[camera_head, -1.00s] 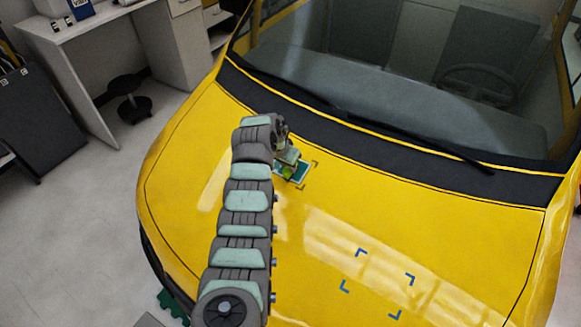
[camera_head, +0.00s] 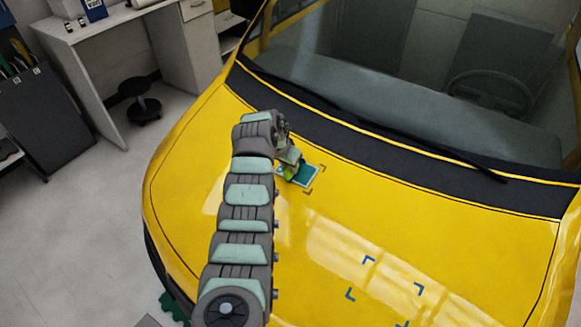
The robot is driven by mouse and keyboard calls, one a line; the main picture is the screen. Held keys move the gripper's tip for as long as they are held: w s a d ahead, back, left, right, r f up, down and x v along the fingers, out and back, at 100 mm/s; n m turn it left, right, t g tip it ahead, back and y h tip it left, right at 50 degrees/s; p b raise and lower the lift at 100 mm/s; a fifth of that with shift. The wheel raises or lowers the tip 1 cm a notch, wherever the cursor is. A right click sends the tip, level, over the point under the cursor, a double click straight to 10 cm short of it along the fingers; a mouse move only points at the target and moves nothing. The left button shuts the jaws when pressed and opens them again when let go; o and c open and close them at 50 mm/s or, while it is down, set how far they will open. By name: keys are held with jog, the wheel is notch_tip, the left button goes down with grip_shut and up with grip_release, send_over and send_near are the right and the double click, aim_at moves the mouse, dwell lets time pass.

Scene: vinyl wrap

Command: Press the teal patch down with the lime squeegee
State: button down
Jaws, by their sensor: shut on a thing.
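The teal patch (camera_head: 307,174) lies on the yellow hood near the windshield, within dark corner marks. The lime squeegee (camera_head: 290,171) is at the patch's left side, partly hidden by my gripper. My gripper (camera_head: 290,160) is shut on the squeegee, low over the hood. I cannot tell whether the squeegee's edge touches the patch.
Blue corner marks (camera_head: 369,261) outline an empty area on the hood at the lower right. The black wiper (camera_head: 440,164) and windshield lie beyond the patch. A desk (camera_head: 75,35) and a stool (camera_head: 140,105) stand at the left.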

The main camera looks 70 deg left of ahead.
jog(key=shift+s+a+f+b, duration=0.2)
jog(key=shift+s+a+b, duration=0.35)
jog(key=shift+a+b, duration=0.45)
jog(key=shift+d+r, duration=0.1)
jog(key=shift+d, duration=0.05)
jog(key=shift+s+b, duration=0.1)
jog(key=shift+b, duration=0.25)
jog(key=shift+s+a+f+b, duration=0.25)
jog(key=shift+a+b, duration=0.3)
jog(key=shift+b, duration=0.65)
jog(key=shift+s+a+r+b, duration=0.1)
jog(key=shift+s+a+b, duration=0.2)
jog(key=shift+b, duration=0.55)
jog(key=shift+r, duration=0.1)
jog(key=shift+a+b, duration=0.2)
jog(key=shift+b, duration=0.2)
